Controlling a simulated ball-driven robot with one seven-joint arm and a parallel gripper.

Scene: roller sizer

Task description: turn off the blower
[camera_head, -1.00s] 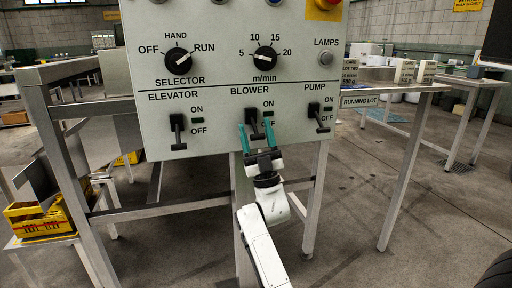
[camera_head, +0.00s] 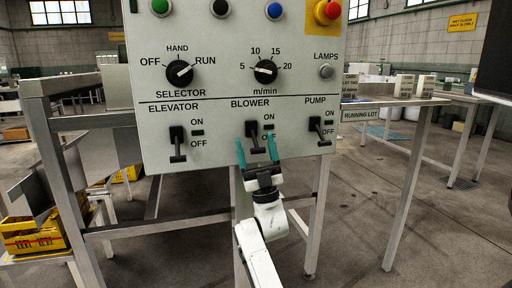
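The blower switch (camera_head: 252,131) is a black lever on the grey control panel (camera_head: 215,85), under the BLOWER label with ON above and OFF below. Its handle appears to point down, toward OFF, like its neighbours; its lower end is partly hard to make out. A small dark indicator is beside ON. My gripper (camera_head: 257,151) comes from below with teal fingers apart, one on each side of the lever's lower end. I see a gap between the fingers and the lever; the fingers do not look closed on it.
The elevator switch (camera_head: 177,144) is to the left and the pump switch (camera_head: 320,129) to the right, both with handles down. Knobs and coloured buttons sit above. Metal table frames (camera_head: 408,190) stand behind; the floor in front is open.

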